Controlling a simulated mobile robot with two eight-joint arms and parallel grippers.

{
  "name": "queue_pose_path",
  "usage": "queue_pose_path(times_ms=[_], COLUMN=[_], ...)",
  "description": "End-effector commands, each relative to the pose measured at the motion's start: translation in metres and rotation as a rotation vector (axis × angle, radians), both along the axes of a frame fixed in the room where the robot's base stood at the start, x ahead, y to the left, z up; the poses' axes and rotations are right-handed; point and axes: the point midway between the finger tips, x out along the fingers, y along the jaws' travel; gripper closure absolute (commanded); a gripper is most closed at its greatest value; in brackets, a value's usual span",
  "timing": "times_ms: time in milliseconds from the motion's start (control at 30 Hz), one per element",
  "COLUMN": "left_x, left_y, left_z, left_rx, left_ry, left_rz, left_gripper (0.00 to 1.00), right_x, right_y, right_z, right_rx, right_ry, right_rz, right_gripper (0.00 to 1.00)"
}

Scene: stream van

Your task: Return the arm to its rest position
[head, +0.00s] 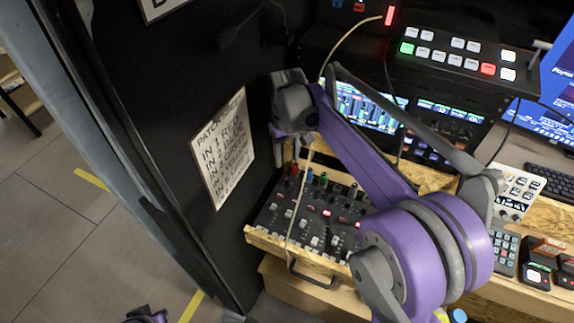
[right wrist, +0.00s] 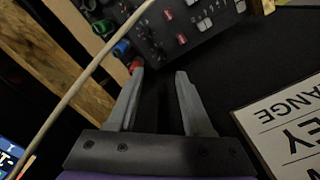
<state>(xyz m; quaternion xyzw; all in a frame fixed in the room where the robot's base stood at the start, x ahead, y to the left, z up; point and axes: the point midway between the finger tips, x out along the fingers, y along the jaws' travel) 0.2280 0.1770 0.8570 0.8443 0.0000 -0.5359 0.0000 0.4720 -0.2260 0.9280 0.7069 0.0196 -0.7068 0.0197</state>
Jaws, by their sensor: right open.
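My right arm is purple and grey and reaches up from the lower right of the head view, over the audio mixer (head: 310,215). Its gripper (head: 280,150) points down beside the dark wall, partly hidden by its own wrist. In the right wrist view the gripper (right wrist: 160,72) has its two grey fingers apart, with nothing between them. A beige cable (right wrist: 75,92) passes beside the left finger, outside the jaws. My left gripper is not in view; a small purple part of mine shows at the bottom edge of the head view.
A clipboard sheet (head: 223,150) hangs on the dark wall, left of the gripper. Colored plugs (right wrist: 122,48) stand close to the left fingertip. A lit switcher panel (head: 455,55), a screen (head: 360,105) and a keypad (head: 505,250) are to the right. Open floor (head: 60,230) lies left.

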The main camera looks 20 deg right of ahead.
Motion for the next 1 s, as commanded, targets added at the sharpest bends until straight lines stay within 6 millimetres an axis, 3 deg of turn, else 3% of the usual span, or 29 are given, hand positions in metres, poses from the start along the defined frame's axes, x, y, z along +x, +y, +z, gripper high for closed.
queue_pose_path(times_ms=[167,700,867,1000], left_x=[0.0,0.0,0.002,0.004], left_y=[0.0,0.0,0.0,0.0], left_z=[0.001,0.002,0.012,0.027], left_rx=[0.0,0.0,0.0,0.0], left_ry=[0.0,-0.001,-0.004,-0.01], left_rz=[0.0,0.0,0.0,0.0], left_gripper=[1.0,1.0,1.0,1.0], right_x=[0.0,-0.003,-0.032,-0.078], right_y=[0.0,0.001,0.01,0.022], right_z=[0.01,0.012,0.026,0.038], right_rx=[0.0,-0.001,-0.005,-0.009], right_ry=[0.0,-0.007,-0.062,-0.153], right_rz=[0.0,-0.001,-0.005,-0.016], right_gripper=[0.49,0.49,0.49,0.49])
